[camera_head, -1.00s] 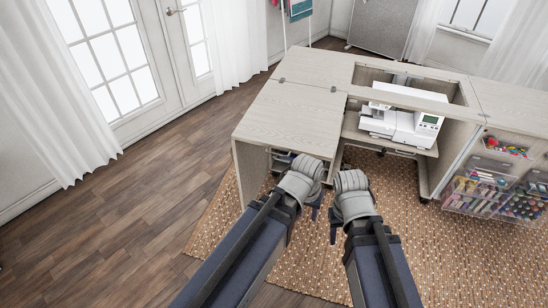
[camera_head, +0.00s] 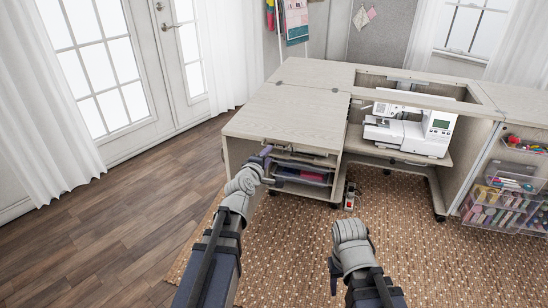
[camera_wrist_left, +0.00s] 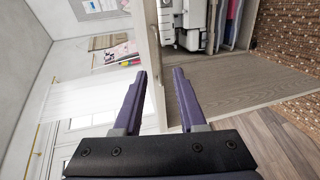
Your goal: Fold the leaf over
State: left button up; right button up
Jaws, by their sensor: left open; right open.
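The leaf (camera_head: 285,115) is the pale wood-grain panel at the front left of the sewing cabinet's top. It lies flat, level with the top, with small dark hinges along its back edge.
A white sewing machine (camera_head: 408,130) stands in the cabinet's opening, right of the leaf. Shelves (camera_head: 300,175) show below the leaf. Clear drawers (camera_head: 503,203) with thread hang at the right. The wood floor (camera_head: 105,235) at left is clear.

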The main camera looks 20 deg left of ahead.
pick_arm(q)
jog(key=shift+a, duration=0.1)
jog(key=b+x, duration=0.1)
jog(key=x, duration=0.7)
jog(key=shift+b, duration=0.3)
jog(key=shift+s, duration=0.1)
grip_shut()
dwell(1.0)
